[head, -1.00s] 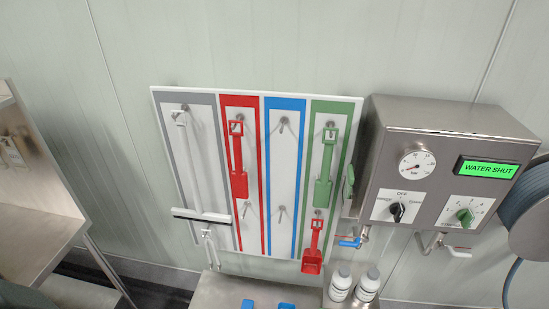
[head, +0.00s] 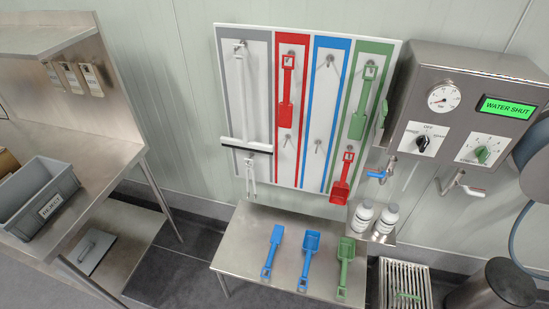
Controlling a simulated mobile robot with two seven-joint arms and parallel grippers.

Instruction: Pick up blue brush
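Two blue long-handled tools lie on the low steel table below the wall board. The left blue tool (head: 273,250) has a flat, solid rectangular head at its far end and a looped handle end toward me. The right blue tool (head: 309,258) has a hollow, scoop-like head. I see no bristles on either, so I cannot tell which one is a brush. The blue column (head: 318,115) of the wall board has hooks with nothing hanging on them. Neither of my grippers is in view.
A green scoop (head: 345,262) lies right of the blue tools on the steel table (head: 240,245). Two white bottles (head: 363,217) stand on a small shelf. A grey bin (head: 38,198) sits on the left bench. A floor grate (head: 405,275) and dark cylinder (head: 505,285) stand at right.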

